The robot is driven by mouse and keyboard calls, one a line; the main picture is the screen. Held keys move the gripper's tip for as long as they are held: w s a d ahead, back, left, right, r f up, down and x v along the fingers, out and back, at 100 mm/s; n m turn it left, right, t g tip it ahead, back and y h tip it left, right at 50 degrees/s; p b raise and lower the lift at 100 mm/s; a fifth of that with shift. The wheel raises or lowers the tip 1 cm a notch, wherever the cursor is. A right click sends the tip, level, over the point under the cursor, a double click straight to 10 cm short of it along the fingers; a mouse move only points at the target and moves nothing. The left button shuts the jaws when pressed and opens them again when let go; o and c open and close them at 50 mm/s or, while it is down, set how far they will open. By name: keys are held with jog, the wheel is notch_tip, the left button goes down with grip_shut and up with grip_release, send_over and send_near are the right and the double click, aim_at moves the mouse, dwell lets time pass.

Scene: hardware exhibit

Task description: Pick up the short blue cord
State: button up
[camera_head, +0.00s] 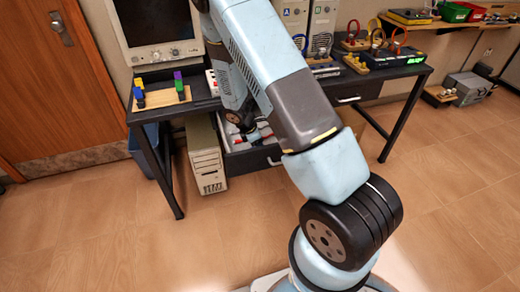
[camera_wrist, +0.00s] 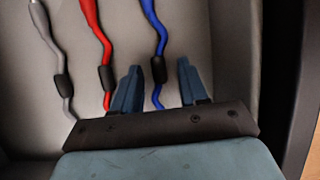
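The blue cord (camera_wrist: 160,42) lies in an open drawer. It runs down from the top edge of the wrist view, with a dark sleeve partway along it. My gripper (camera_wrist: 158,66) is open, with one finger on each side of the cord and the sleeve between the fingers. I cannot tell how far the fingers are above the drawer floor. The cord's upper end is out of the wrist view. In the head view my arm reaches down into the drawer (camera_head: 252,161) under the desk, and the cord cannot be made out.
A red cord (camera_wrist: 103,42) lies just left of my gripper, and a grey cord (camera_wrist: 47,35) lies further left. The drawer's side wall is close on the right. The desk (camera_head: 360,75) overhangs the drawer. A beige computer tower (camera_head: 206,160) stands left of the drawer.

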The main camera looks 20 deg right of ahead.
grip_shut()
dwell(0.3)
